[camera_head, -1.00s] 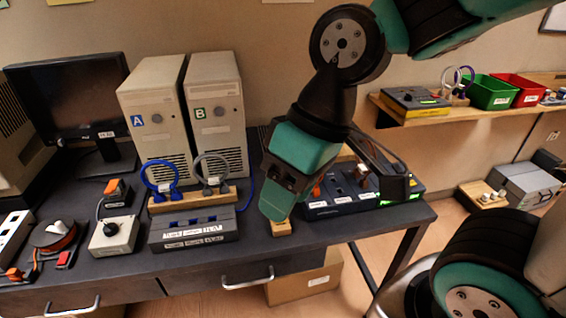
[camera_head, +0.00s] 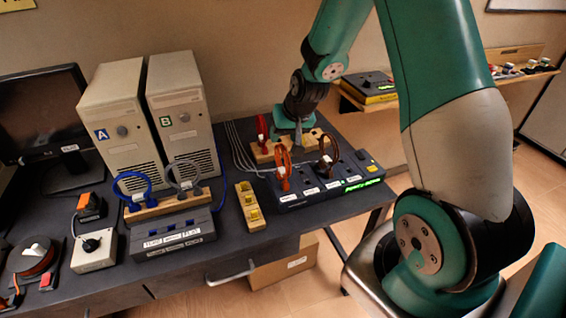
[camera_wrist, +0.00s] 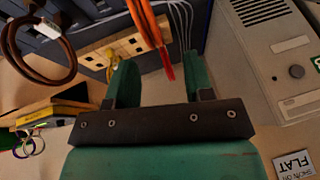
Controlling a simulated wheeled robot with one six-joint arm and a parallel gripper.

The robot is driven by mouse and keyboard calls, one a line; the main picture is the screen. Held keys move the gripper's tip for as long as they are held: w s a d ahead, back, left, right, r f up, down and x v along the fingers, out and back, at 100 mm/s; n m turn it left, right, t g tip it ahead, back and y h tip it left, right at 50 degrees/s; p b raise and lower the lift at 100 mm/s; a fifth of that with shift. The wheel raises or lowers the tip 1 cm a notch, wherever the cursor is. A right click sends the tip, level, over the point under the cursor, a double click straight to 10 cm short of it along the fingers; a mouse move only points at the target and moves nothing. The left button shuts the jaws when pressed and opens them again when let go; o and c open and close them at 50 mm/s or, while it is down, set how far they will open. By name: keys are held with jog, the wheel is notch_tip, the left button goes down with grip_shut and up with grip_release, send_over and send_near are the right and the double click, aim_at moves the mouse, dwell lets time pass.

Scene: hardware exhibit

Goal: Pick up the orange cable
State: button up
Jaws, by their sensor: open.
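The orange cable (camera_head: 284,168) stands as a loop plugged into the left part of the black panel (camera_head: 318,191) at the table's right. In the wrist view the orange cable (camera_wrist: 147,22) comes in from the top, just ahead of the space between my fingers. My gripper (camera_head: 299,132) is beyond the panel, above the wooden block behind it. In the wrist view my gripper (camera_wrist: 162,72) has its two green fingers wide apart, with nothing clearly held. A red cable (camera_head: 262,132) stands close to the left of my gripper; its red end (camera_wrist: 168,66) shows between the fingers.
A brown cable (camera_head: 328,152) stands on the same panel, right of the orange one. A wooden block with holes (camera_head: 266,153) lies behind the panel, and a wooden strip with yellow pieces (camera_head: 250,206) lies left of it. Two computer towers (camera_head: 184,110) stand further left.

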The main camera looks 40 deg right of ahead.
aim_at(283, 146)
jog(key=shift+x, duration=1.2)
jog(key=shift+s+f+p+x, duration=0.1)
jog(key=shift+s+p+x, duration=0.15)
jog(key=shift+p+x, duration=0.75)
jog(key=shift+s+f+p+x, duration=0.2)
jog(key=shift+p+x, duration=0.1)
jog(key=shift+x, duration=1.35)
jog(key=shift+d+r, duration=0.1)
jog(key=shift+d, duration=0.1)
jog(key=shift+c, duration=0.3)
grip_shut()
